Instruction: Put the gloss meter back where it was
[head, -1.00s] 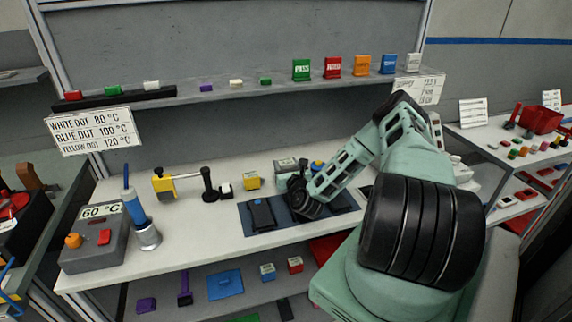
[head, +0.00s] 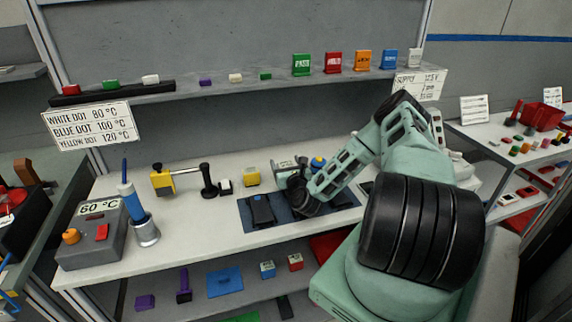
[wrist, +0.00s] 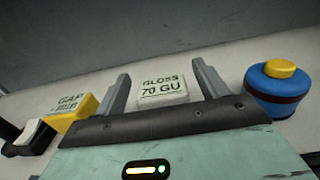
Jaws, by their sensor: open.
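The gloss meter (wrist: 162,92) is a small pale box whose face reads "GLOSS 70 GU". It stands on the bench, and in the head view it shows partly behind my arm's end (head: 285,165). My gripper (wrist: 160,72) is open, with one finger on each side of the gloss meter in the wrist view. A gap shows between the meter and each finger. The lower part of the meter is hidden behind the gripper body.
A yellow gap gauge (wrist: 75,112) is left of my gripper, and a blue round pot with a yellow top (wrist: 277,90) is right. A dark blue mat (head: 287,220) with a black device (head: 262,210) lies in front. A shelf (head: 220,88) with coloured blocks runs above.

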